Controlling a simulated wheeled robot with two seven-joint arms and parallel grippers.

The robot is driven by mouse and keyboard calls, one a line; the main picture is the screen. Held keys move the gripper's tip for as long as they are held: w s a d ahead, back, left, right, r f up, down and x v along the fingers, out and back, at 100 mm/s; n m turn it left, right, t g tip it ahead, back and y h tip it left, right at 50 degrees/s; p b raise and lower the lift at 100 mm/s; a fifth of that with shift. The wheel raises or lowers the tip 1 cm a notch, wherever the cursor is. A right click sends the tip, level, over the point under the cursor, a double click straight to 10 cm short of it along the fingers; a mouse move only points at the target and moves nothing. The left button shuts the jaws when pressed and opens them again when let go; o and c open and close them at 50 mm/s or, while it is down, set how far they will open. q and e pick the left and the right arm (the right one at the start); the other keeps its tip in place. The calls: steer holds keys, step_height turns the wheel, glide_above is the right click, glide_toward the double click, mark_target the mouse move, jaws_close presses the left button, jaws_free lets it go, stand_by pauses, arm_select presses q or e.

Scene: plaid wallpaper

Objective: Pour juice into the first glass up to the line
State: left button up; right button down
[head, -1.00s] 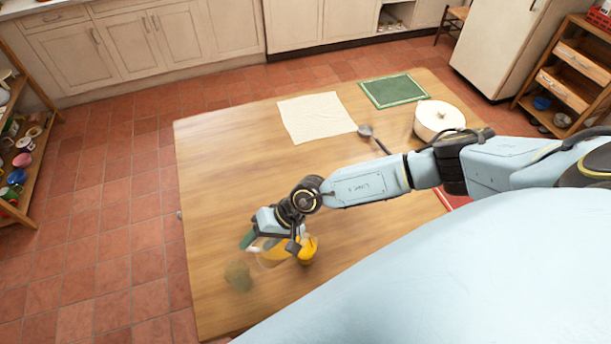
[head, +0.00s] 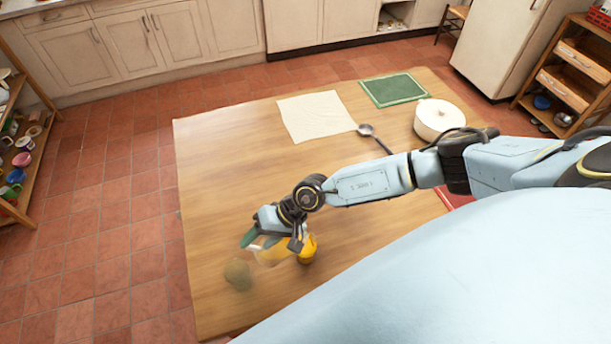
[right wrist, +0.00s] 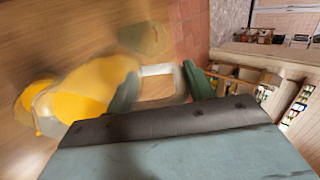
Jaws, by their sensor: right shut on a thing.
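My right gripper (head: 262,240) is shut on the pale handle (right wrist: 158,70) of a clear jug (head: 272,254). The jug is held tilted over the near left part of the table, with orange juice (right wrist: 98,84) lying toward its lower end. A glass with orange juice (head: 307,249) stands at the jug's lower end; it also shows at the left of the right wrist view (right wrist: 32,104). Blur and overlap hide the rim, any line and the exact juice level. A blurred olive-coloured glass or cup (head: 238,275) stands to the left. My left gripper is out of view.
The wooden table (head: 225,170) is bare across its middle and left. The table's left edge is close to the olive-coloured item.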

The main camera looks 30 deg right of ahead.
mark_target(248, 248)
steer(key=shift+w+a+r+h+p, duration=0.15)
steer(key=shift+a+r+h+p, duration=0.3)
steer(key=shift+p, duration=0.45)
steer(key=a+f+h, duration=0.2)
steer(key=shift+w+a+f+g+b, duration=0.15)
steer(key=shift+a+f+g+b, duration=0.05)
steer(key=shift+f+g+b, duration=0.15)
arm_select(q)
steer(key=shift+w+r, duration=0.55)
arm_select(e)
steer(key=shift+w+a+r+g+h, duration=0.2)
steer(key=shift+a+h, duration=0.2)
steer(key=shift+h, duration=0.15)
steer(key=shift+w+a+r+g+h, duration=0.1)
steer(key=shift+w+a+h, duration=0.05)
steer(key=shift+a+h, duration=0.3)
